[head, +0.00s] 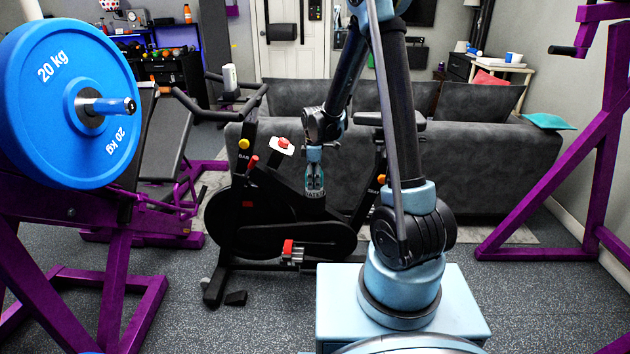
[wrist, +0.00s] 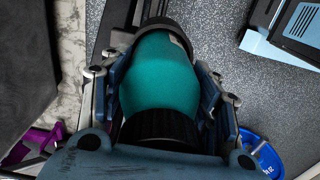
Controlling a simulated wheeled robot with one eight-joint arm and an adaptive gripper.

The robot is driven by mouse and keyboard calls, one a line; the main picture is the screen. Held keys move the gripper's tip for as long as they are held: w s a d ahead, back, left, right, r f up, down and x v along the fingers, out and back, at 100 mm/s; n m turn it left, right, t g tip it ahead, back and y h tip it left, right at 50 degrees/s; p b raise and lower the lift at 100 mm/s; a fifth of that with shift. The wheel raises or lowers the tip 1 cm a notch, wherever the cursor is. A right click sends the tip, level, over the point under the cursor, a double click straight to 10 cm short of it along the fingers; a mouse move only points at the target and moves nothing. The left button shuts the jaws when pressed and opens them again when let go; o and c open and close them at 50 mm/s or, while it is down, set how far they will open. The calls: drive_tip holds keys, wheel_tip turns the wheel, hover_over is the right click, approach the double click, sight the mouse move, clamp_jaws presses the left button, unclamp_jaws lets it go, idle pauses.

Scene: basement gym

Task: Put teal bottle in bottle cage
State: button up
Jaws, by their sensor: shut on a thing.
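My gripper (head: 315,180) hangs down beside the exercise bike in the head view, near the bike's frame. It is shut on the teal bottle (wrist: 160,80), which fills the middle of the wrist view between the two fingers. The bottle has a dark band at each end. In the head view the bottle is mostly hidden by the fingers, with some lettering showing low down. I cannot clearly make out a bottle cage in either view.
The exercise bike (head: 268,215) stands in front of a grey sofa (head: 465,155). A blue weight plate (head: 50,120) on a purple rack is close at left. Another purple frame (head: 590,150) stands at right. The speckled floor at lower right is clear.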

drive_tip(key=o, duration=1.1)
wheel_tip(320, 180, up, 12)
drive_tip(key=shift+f, duration=0.1)
drive_tip(key=shift+d+r, duration=0.1)
drive_tip(key=shift+r, duration=0.1)
drive_tip(key=s+d+r+m+t, duration=0.1)
drive_tip(key=s+d+r+m, duration=0.25)
drive_tip(key=s+d, duration=0.35)
drive_tip(key=s+d+r+m, duration=0.35)
drive_tip(key=s+d, duration=0.25)
drive_tip(key=s, duration=0.2)
drive_tip(key=s+d+f+m, duration=0.3)
drive_tip(key=s+d+m, duration=0.1)
drive_tip(key=s, duration=0.4)
drive_tip(key=s+d+f+m+t, duration=0.1)
drive_tip(key=s+d+f+m, duration=0.3)
drive_tip(key=s+m, duration=0.2)
drive_tip(key=s, duration=0.2)
drive_tip(key=shift+s+d+f, duration=0.2)
drive_tip(key=shift+s+d, duration=0.05)
drive_tip(key=shift+s, duration=0.1)
